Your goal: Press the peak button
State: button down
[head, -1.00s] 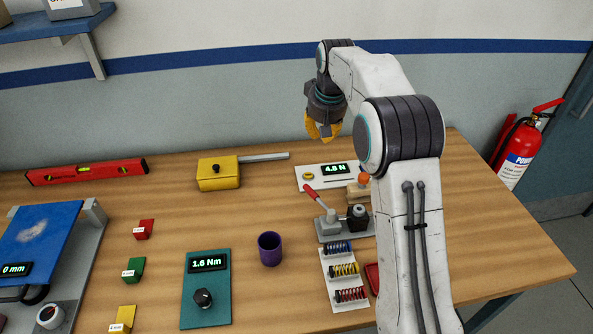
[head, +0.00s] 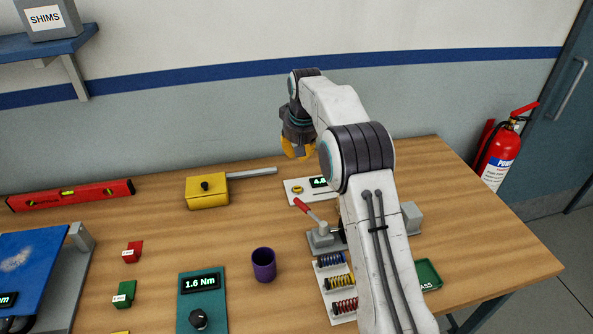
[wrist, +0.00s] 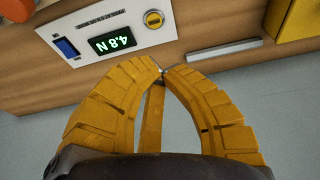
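The button also shows in the head view (head: 298,189). A blue rectangular part (wrist: 66,47) sits on the display's other side. My gripper (wrist: 161,71) has its yellow fingertips together, with nothing between them. In the head view my gripper (head: 298,155) hangs above the panel's back, apart from the button.
A yellow box with a grey bar (head: 207,192) lies left of the panel. A red-handled lever device (head: 322,235) and a spring tray (head: 324,291) stand in front. A purple cup (head: 263,265) stands left of the springs. My arm hides part of the panel.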

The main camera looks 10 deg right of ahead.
jog(key=p, duration=0.2)
send_near(296, 188)
jog(key=w+f, duration=0.2)
jog(key=f, duration=0.1)
jog(key=w+f, duration=0.1)
jog(key=f, duration=0.1)
jog(key=shift+f, duration=1.2)
jog(key=shift+f+b, duration=0.85)
jog(key=shift+f, duration=0.05)
jog(key=shift+r, duration=0.1)
notch_tip(296, 188, up, 5)
jog(key=shift+f+p, duration=0.25)
jog(key=shift+p, duration=0.75)
jog(key=b+v, duration=0.2)
jog(key=v, duration=0.7)
jog(key=shift+r, duration=0.35)
